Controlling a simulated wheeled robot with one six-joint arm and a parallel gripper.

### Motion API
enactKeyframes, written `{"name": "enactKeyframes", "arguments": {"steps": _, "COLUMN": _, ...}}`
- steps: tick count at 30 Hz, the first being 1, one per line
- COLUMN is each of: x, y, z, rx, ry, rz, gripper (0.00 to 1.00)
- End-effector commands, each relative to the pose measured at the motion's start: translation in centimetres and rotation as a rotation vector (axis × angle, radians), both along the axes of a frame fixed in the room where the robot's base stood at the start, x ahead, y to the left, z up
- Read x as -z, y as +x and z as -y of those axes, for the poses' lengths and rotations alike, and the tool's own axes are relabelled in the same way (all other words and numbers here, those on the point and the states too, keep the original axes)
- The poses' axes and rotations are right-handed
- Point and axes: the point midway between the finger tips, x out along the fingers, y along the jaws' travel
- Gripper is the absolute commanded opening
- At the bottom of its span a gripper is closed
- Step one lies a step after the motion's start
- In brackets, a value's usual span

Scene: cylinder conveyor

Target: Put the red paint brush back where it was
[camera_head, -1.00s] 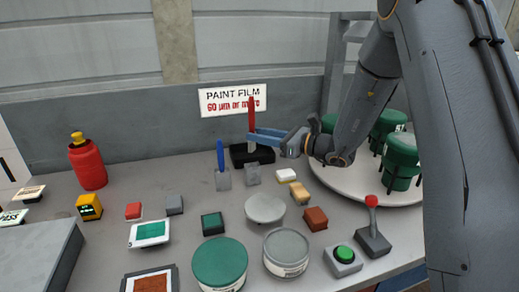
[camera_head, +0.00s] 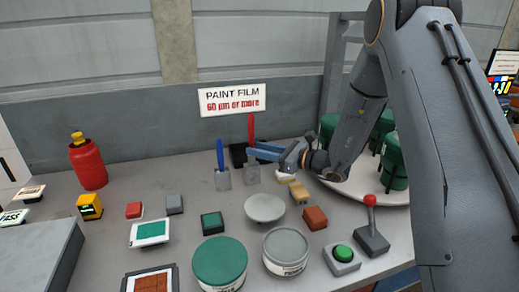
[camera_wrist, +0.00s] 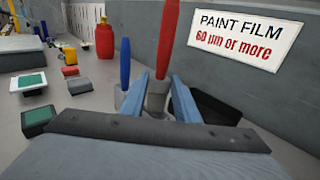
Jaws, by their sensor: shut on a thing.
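The red paint brush (camera_head: 251,127) stands upright, handle up. My gripper (camera_head: 254,151) is shut on its lower part. In the wrist view the red handle (camera_wrist: 167,40) rises between my two blue fingers (camera_wrist: 156,98). The brush's lower end is over or in a small grey holder (camera_head: 253,175); I cannot tell how deep it sits. A blue brush (camera_head: 220,153) stands in a matching grey holder (camera_head: 222,181) just to the left, and it also shows in the wrist view (camera_wrist: 125,65).
A black tray (camera_head: 238,155) lies behind the brushes. A round platform (camera_head: 345,192) with green containers stands right. A pale block (camera_head: 286,175), tan block (camera_head: 299,192), grey dish (camera_head: 264,207) and paint cans (camera_head: 220,262) are in front. A red bottle (camera_head: 88,165) stands left.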

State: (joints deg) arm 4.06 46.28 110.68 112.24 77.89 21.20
Motion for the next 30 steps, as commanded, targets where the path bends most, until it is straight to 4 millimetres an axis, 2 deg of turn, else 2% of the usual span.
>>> {"name": "enactKeyframes", "arguments": {"steps": 4, "x": 0.5, "y": 0.0, "z": 0.0, "rx": 0.0, "ry": 0.0, "rz": 0.0, "gripper": 0.03}}
{"name": "enactKeyframes", "arguments": {"steps": 5, "x": 0.4, "y": 0.0, "z": 0.0, "rx": 0.0, "ry": 0.0, "rz": 0.0, "gripper": 0.31}}
{"name": "enactKeyframes", "arguments": {"steps": 8, "x": 0.4, "y": 0.0, "z": 0.0, "rx": 0.0, "ry": 0.0, "rz": 0.0, "gripper": 0.47}}
{"name": "enactKeyframes", "arguments": {"steps": 17, "x": 0.3, "y": 0.0, "z": 0.0, "rx": 0.0, "ry": 0.0, "rz": 0.0, "gripper": 0.47}}
{"name": "enactKeyframes", "arguments": {"steps": 22, "x": -1.1, "y": 0.0, "z": 0.0, "rx": 0.0, "ry": 0.0, "rz": 0.001, "gripper": 0.47}}
{"name": "enactKeyframes", "arguments": {"steps": 30, "x": -0.9, "y": -2.6, "z": 5.0, "rx": 0.005, "ry": 0.0, "rz": 0.0, "gripper": 0.47}}
